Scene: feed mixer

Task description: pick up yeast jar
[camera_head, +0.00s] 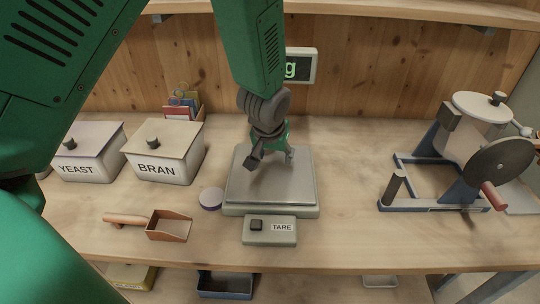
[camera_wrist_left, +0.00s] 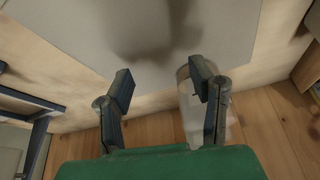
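The yeast jar (camera_head: 93,163) is a white square container with a grey-white lid, a dark knob and the label YEAST. My right gripper is out of view.
The bran jar (camera_head: 165,155) stands right of the yeast jar. A scoop (camera_head: 168,226), a small round lid (camera_head: 210,198) and the scale (camera_head: 240,198) lie in front. A hand-cranked mixer (camera_head: 470,140) stands at the right. The bench between scale and mixer is clear.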

